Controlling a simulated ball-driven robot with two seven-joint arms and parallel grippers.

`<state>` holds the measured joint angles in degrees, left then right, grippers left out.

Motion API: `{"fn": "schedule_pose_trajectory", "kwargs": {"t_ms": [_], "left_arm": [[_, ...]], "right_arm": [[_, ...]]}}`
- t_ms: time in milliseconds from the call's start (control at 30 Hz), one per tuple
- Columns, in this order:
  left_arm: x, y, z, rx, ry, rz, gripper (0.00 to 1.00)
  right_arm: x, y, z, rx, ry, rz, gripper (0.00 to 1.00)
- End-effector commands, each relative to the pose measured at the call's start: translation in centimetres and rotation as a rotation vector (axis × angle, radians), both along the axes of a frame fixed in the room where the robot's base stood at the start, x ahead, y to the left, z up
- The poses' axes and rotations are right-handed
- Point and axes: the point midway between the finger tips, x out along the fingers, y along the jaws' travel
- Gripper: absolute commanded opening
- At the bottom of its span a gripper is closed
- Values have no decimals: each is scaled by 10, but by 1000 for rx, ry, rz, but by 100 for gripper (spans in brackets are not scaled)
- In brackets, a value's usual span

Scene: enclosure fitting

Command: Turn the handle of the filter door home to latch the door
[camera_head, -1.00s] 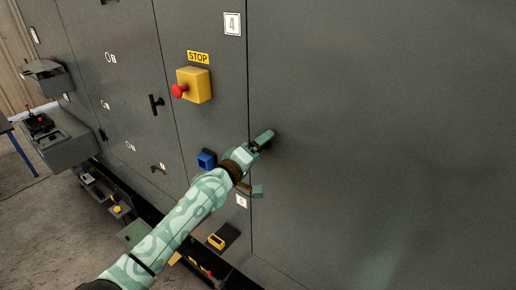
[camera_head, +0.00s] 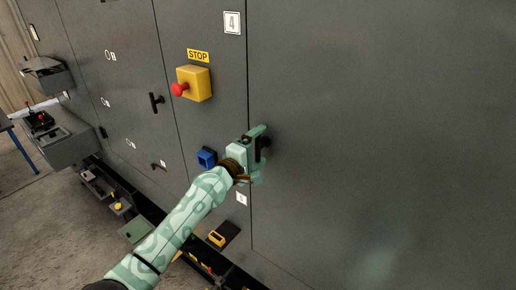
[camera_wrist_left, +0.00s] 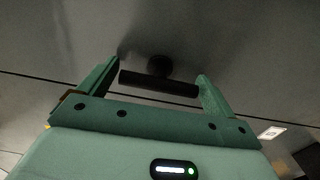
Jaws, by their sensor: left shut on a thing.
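A large grey door panel (camera_head: 390,120) fills the right of the head view. A black T-shaped handle (camera_head: 264,142) sits near its left edge. My left gripper (camera_head: 260,151) is at this handle, its fingers against the two ends of the bar. In the left wrist view the handle's bar (camera_wrist_left: 158,84) lies lengthwise between the green fingers of the gripper (camera_wrist_left: 158,86), with its round hub behind it. In the head view the gripper hides part of the handle. My right gripper is not in view.
Left of the door are a yellow stop box (camera_head: 194,84) with a red button, a blue socket-like box (camera_head: 206,158) and another black T-handle (camera_head: 156,103) on a neighbouring panel. A grey console (camera_head: 65,140) stands out at the far left. A ledge with small parts runs along the bottom.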

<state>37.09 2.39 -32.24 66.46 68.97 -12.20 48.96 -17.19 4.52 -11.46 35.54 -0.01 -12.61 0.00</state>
Motion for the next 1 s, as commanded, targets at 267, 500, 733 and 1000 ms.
{"fn": "schedule_pose_trajectory", "kwargs": {"t_ms": [267,500,733,1000], "left_arm": [[0,0,-1,-5,5,1,68],[0,0,-1,-4,3,1,100],[-20,15,2,-3,3,2,100],[-79,58,0,-1,3,2,100]], "right_arm": [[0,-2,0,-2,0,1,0],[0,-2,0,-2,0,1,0],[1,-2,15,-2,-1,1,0],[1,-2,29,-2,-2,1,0]]}}
